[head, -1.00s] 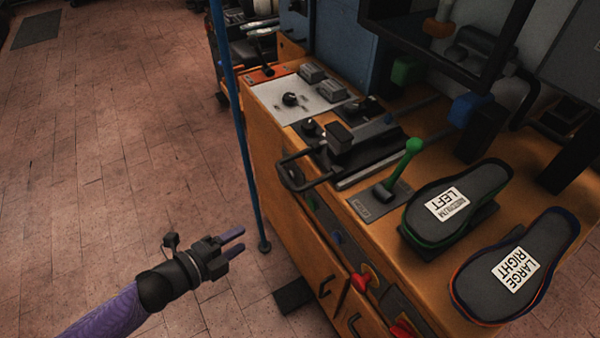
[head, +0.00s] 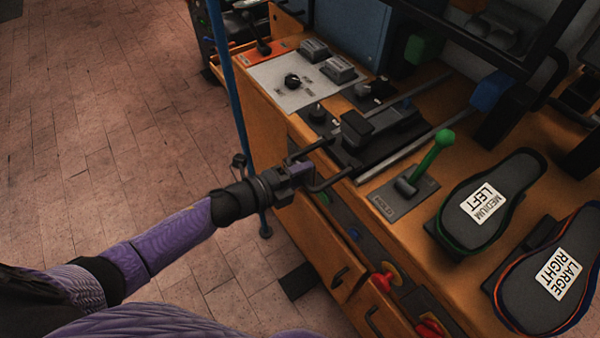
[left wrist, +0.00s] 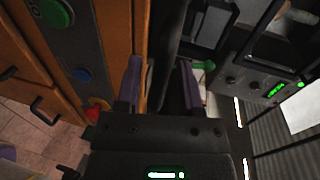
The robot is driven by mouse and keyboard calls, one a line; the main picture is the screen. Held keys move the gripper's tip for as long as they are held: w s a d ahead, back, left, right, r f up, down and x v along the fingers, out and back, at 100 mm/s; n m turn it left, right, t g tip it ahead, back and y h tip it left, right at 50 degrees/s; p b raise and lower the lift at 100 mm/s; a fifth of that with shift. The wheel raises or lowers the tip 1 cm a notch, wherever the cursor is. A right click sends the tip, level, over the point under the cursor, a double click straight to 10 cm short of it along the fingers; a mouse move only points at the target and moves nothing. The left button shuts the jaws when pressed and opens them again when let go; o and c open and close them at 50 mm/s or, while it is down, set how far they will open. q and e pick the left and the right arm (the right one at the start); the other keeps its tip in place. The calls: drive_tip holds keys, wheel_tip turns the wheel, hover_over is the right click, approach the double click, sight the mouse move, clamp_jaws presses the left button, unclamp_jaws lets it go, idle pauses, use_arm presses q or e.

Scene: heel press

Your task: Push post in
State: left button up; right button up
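The sliding post carriage (head: 368,132) is a black block on two metal rails on top of the orange press cabinet. A black U-shaped handle (head: 334,181) sticks out from its front, past the cabinet edge. My left gripper (head: 303,172) is at the front bar of this handle and hides part of it. In the left wrist view its two purple fingers (left wrist: 160,68) stand apart, with a dark part between them; I cannot tell whether they touch the handle. My right gripper is in neither view.
A green lever (head: 432,155) stands on a plate right of the rails. Two shoe forms, medium left (head: 473,232) and large right (head: 520,290), sit further right. Red knobs (head: 383,279) are on the cabinet front. A blue pole (head: 238,125) stands left of the cabinet; open floor lies beyond.

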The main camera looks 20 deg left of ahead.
use_arm(q)
clamp_jaws()
idle(1.2)
